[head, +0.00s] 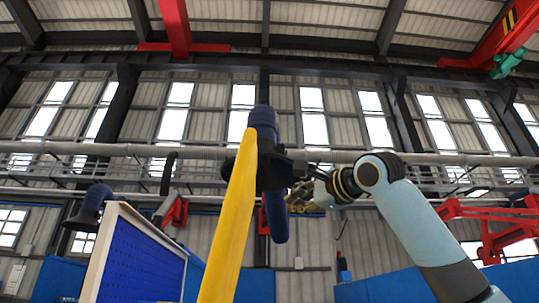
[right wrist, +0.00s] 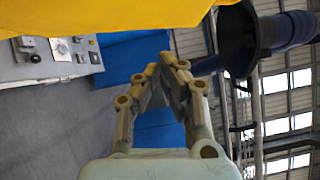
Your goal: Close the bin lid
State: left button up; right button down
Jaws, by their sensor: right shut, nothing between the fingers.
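The yellow panel (head: 232,215), which looks like the bin lid, stands up steeply in the head view, seen nearly edge-on and leaning slightly right at its top. Its lower end is cut off by the frame, and the bin body is not visible. My right gripper (head: 297,198) is to the right of the panel, with a gap between them in the picture. In the right wrist view the gripper (right wrist: 170,62) is shut and empty, and the yellow panel (right wrist: 110,14) crosses the top edge. My left gripper is not in view.
A dark blue flanged cylinder (head: 264,122) stands just behind the yellow panel, close to my gripper in the picture; it also shows in the wrist view (right wrist: 292,30). A white-framed blue board (head: 145,262) is at lower left. A grey control panel (right wrist: 45,58) shows in the wrist view.

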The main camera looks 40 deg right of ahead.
jog(key=s+a+r+m+t+p, duration=0.15)
jog(key=s+a+r, duration=0.25)
jog(key=s+r, duration=0.6)
jog(key=w+a+r+p, duration=0.2)
jog(key=w+p, duration=0.6)
jog(key=w, duration=0.3)
jog(key=shift+w+a+r+p, duration=0.2)
jog(key=shift+w+a+p, duration=0.05)
jog(key=shift+a+p, duration=0.1)
jog(key=shift+d, duration=0.1)
